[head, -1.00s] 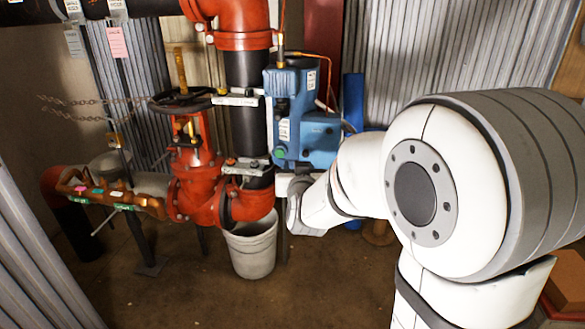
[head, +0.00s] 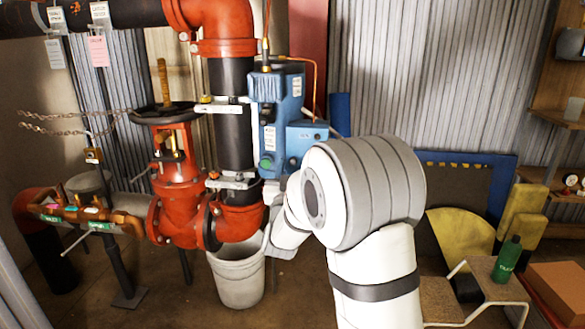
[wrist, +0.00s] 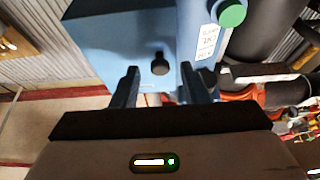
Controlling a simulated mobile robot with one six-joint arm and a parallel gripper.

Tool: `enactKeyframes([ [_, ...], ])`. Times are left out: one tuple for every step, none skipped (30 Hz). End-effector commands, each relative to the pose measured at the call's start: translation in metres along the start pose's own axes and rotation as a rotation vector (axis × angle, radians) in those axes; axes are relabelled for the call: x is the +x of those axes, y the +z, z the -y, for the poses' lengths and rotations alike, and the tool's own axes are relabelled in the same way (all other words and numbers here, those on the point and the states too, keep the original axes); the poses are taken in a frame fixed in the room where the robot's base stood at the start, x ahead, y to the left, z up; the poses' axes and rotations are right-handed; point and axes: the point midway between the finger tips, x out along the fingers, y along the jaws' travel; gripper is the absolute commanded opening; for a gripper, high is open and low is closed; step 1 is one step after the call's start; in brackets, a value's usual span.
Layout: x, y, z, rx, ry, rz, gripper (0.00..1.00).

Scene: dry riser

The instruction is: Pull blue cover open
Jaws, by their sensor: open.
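The blue unit (head: 268,120) is mounted on the black vertical pipe (head: 231,135), with a smaller blue box (head: 307,140) on its right side. In the wrist view, the blue cover (wrist: 125,35) fills the upper middle and appears closed. A black knob (wrist: 160,63) sticks out from its face. My gripper (wrist: 160,72) is open and empty. Its fingertips appear on either side of the knob, with gaps showing; the depth between them is unclear. A green button (wrist: 232,14) and white label are to the right.
Red valves and pipework (head: 180,200) stand left of the blue unit. A grey bucket (head: 238,275) stands below it. At right are a step stool (head: 497,290) with a green bottle (head: 508,258), a yellow piece (head: 460,235) and wooden shelves (head: 560,115).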

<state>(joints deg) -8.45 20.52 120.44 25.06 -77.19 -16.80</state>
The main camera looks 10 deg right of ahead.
Motion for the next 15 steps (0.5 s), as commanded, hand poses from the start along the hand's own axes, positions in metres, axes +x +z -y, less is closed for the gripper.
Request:
enactKeyframes([
  [0.0047, 0.0006, -0.0002, 0.0, 0.0, 0.0, 0.4],
  [0.0068, 0.0004, 0.0, 0.0, 0.0, 0.0, 0.4],
  [0.009, 0.0002, 0.0001, 0.0, 0.0, 0.0, 0.4],
  [0.0101, 0.0001, 0.0001, 0.0, 0.0, 0.0, 0.4],
  [0.0108, 0.0002, 0.0002, 0.0, 0.0, 0.001, 0.4],
  [0.0114, 0.0002, 0.0002, 0.0, -0.001, 0.001, 0.4],
  [0.0116, 0.0002, 0.0003, 0.0, -0.001, 0.001, 0.4],
  [0.0116, 0.0002, 0.0003, 0.0, -0.001, 0.002, 0.4],
  [0.0115, 0.0002, 0.0004, 0.0, -0.001, 0.002, 0.4],
  [0.0114, 0.0002, 0.0004, 0.0, -0.001, 0.002, 0.4],
  [0.0114, 0.0002, 0.0005, 0.0, -0.001, 0.002, 0.4],
  [0.0114, 0.0002, 0.0005, 0.0, -0.001, 0.002, 0.4],
  [0.0113, 0.0002, 0.0006, 0.0, -0.001, 0.002, 0.38],
  [0.0113, 0.0002, 0.0006, 0.0, -0.002, 0.002, 0.35],
  [0.0112, 0.0001, 0.0006, 0.001, -0.002, 0.002, 0.32],
])
